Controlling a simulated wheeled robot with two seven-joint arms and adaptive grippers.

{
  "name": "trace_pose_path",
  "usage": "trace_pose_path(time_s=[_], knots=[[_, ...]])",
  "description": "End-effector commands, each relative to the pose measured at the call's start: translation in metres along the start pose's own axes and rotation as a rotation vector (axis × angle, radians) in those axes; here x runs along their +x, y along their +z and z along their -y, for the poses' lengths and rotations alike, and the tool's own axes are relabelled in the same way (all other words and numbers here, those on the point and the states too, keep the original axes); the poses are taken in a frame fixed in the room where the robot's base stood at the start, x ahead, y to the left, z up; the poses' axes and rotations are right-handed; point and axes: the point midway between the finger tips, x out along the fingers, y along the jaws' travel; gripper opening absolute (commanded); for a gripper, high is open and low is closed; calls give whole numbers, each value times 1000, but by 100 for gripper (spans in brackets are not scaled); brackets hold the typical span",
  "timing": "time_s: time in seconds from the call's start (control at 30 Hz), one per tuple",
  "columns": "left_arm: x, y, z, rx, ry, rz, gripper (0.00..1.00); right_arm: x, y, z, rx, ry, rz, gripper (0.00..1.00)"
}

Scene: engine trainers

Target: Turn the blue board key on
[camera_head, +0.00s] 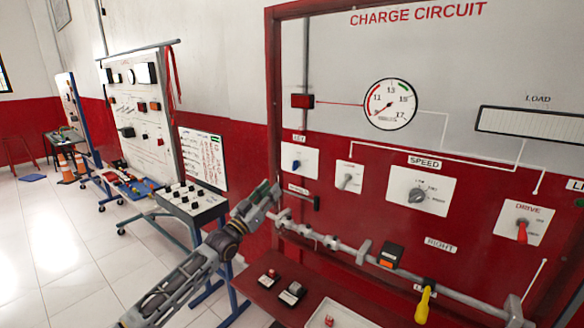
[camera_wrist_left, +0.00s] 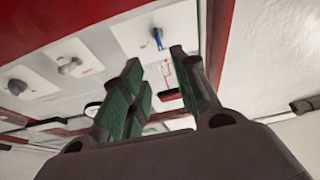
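The blue key (camera_head: 296,164) is on a small white plate (camera_head: 308,160) at the left of the red and white "CHARGE CIRCUIT" board (camera_head: 340,190). It also shows in the left wrist view as a blue handle (camera_wrist_left: 157,40), pointing down in that picture, beyond the fingertips. My left gripper (camera_head: 265,194) is below and left of the key plate in the head view, apart from it. In the left wrist view, its green-padded fingers (camera_wrist_left: 158,62) stand apart with nothing between them. My right gripper is not in view.
Other knobs on the board include the speed knob (camera_head: 417,195) and the red drive knob (camera_head: 522,231). A grey rail (camera_head: 340,245) crosses the board's lower part, close to my left gripper. A dark red shelf (camera_head: 262,290) juts out below. Other trainers stand at the left.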

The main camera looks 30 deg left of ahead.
Motion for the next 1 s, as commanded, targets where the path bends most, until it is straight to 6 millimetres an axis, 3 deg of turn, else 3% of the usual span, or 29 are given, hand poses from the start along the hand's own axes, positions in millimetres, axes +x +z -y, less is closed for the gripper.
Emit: trace_pose_path(time_s=[0.43, 1.0], knots=[[24, -1, 0, 0, 0, -1, 29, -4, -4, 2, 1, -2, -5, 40], [61, 0, 0, 1, 0, 0, 29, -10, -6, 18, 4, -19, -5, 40]])
